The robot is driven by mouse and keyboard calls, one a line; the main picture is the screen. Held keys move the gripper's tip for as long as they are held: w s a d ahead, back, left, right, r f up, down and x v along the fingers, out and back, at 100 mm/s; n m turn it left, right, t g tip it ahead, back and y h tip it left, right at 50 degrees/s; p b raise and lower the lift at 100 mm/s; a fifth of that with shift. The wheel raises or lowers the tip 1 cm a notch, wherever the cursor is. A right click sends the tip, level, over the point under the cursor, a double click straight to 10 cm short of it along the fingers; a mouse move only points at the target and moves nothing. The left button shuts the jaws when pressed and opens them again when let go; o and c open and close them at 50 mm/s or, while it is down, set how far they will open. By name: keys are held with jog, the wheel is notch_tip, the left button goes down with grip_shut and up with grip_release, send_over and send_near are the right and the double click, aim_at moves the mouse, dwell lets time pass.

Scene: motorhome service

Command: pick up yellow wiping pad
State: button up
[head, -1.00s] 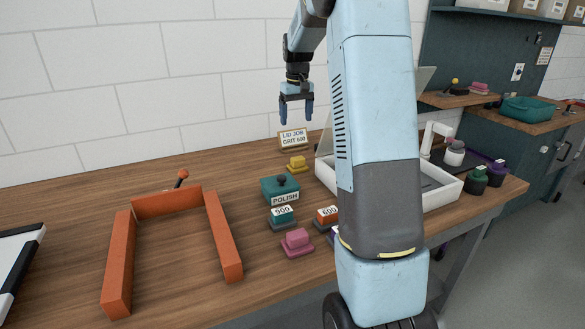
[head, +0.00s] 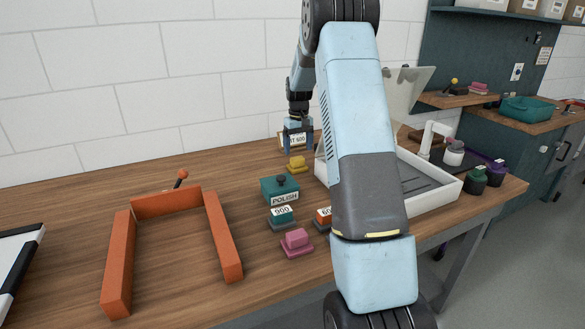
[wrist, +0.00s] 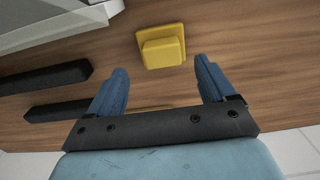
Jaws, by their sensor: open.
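The yellow wiping pad (head: 297,164) lies on the wooden bench, in front of the lid job sign in the head view. In the wrist view the yellow wiping pad (wrist: 162,47) sits just beyond the fingertips, roughly centred between them, with a raised block on a flat base. My gripper (head: 298,151) is above the bench by the sign, behind the pad in the head view. In the wrist view my gripper (wrist: 161,72) is open, with its two blue fingers apart and nothing between them.
The lid job sign (head: 284,140) is partly hidden by my gripper. The teal polish block (head: 274,189), teal 900 block (head: 281,222) and pink pad (head: 296,241) stand in front. A white tray (head: 446,190) is to the right. An orange frame (head: 118,270) is at left.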

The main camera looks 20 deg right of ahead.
aim_at(297, 158)
jog(key=shift+a+f, duration=0.15)
jog(key=shift+f, duration=2.65)
jog(key=c, duration=1.1)
